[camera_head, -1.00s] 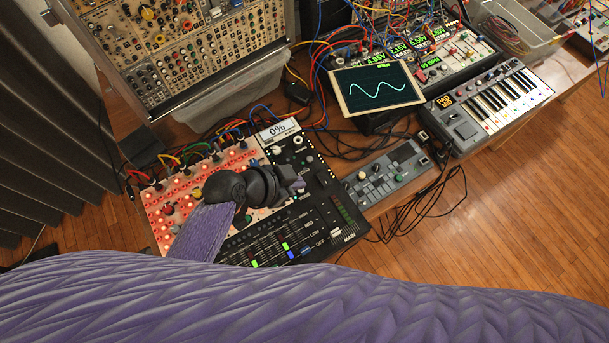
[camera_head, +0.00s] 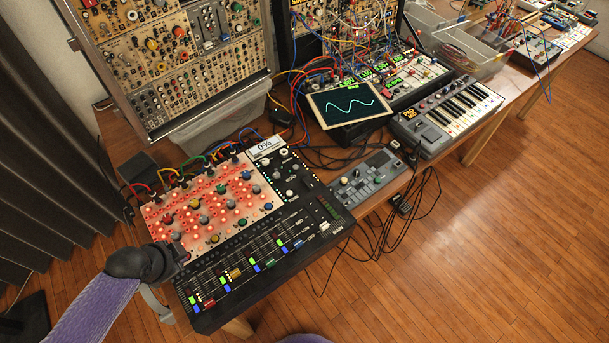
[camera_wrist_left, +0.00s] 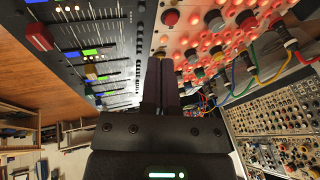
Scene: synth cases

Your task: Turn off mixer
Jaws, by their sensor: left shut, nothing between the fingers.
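The mixer (camera_head: 262,258) lies on the table, a black panel with sliders and coloured caps next to a pink knob section (camera_head: 215,205) with glowing red lights. A white fader cap (camera_head: 324,226) sits by the MAIN label at its right end. Its small display (camera_head: 268,147) appears to read 0%. My left gripper (camera_head: 180,254) is at the mixer's left edge, shut and empty. In the left wrist view, the shut fingers (camera_wrist_left: 161,78) lie over the border between the sliders (camera_wrist_left: 95,50) and the red-lit knobs (camera_wrist_left: 215,35). My right gripper is out of view.
A small grey device (camera_head: 368,178) stands right of the mixer. A tablet with a waveform (camera_head: 348,108), a keyboard (camera_head: 447,118) and a modular rack (camera_head: 180,60) stand behind. Loose cables hang off the table's front edge. The wooden floor (camera_head: 480,250) at right is clear.

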